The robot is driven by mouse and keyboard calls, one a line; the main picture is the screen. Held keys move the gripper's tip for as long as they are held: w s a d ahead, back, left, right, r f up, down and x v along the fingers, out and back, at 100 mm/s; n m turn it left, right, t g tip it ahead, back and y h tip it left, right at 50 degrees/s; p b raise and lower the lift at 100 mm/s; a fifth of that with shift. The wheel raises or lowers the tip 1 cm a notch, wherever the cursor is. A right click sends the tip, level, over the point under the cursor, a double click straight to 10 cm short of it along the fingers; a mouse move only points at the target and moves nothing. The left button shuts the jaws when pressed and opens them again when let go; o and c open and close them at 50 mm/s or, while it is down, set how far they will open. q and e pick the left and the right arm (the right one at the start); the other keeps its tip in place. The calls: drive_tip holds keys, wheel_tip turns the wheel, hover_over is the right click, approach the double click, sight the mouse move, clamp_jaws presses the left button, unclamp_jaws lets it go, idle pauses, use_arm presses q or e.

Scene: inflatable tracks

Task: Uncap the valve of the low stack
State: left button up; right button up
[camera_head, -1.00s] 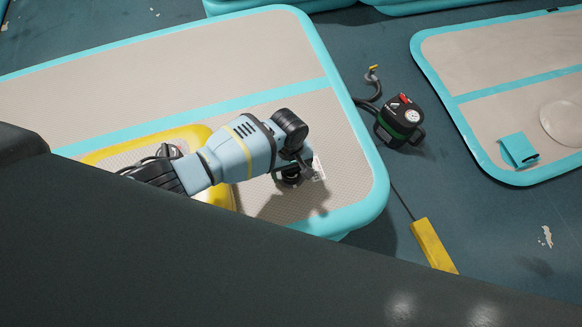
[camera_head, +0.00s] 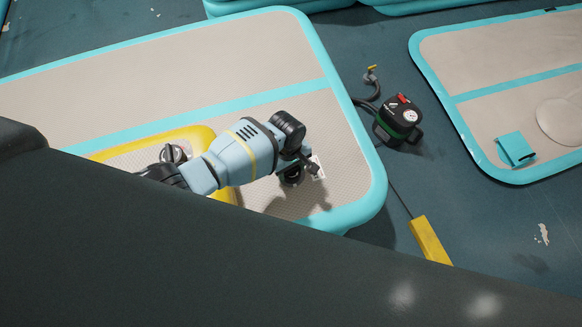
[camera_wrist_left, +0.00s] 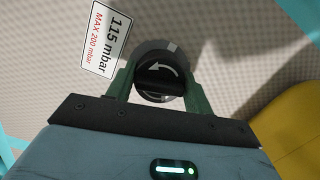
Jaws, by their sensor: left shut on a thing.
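The low stack (camera_head: 250,100) is a beige inflatable track with turquoise edges in the head view. Its valve (camera_head: 290,178) sits near the right end, partly hidden under my left gripper (camera_head: 303,170). In the left wrist view, the black valve cap (camera_wrist_left: 160,78) with a white curved arrow lies between the green fingers of my left gripper (camera_wrist_left: 160,90). The gripper is shut on the cap. A grey ring shows around the cap. I cannot tell whether the cap is still seated. My right gripper is not in view.
A label reading 115 mbar (camera_wrist_left: 106,41) is beside the valve. A yellow piece (camera_head: 150,147) lies on the track by my arm. A black pump (camera_head: 398,120) with a hose stands on the floor at right. Another track (camera_head: 500,60) with a turquoise cloth (camera_head: 517,150) lies further right.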

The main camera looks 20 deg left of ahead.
use_arm(q)
drive_tip(key=shift+n+p, duration=0.6)
drive_tip(key=shift+n, duration=0.6)
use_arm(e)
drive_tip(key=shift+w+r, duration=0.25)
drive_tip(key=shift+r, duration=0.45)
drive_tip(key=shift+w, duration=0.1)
use_arm(q)
drive_tip(key=shift+r+n+p, duration=0.1)
drive_tip(key=shift+n+p, duration=0.25)
drive_tip(key=shift+n, duration=0.15)
drive_tip(key=n+p, duration=0.1)
drive_tip(key=n, duration=0.2)
drive_tip(key=shift+n+t+p, duration=0.3)
drive_tip(key=shift+t, duration=0.1)
drive_tip(key=shift+n, duration=0.3)
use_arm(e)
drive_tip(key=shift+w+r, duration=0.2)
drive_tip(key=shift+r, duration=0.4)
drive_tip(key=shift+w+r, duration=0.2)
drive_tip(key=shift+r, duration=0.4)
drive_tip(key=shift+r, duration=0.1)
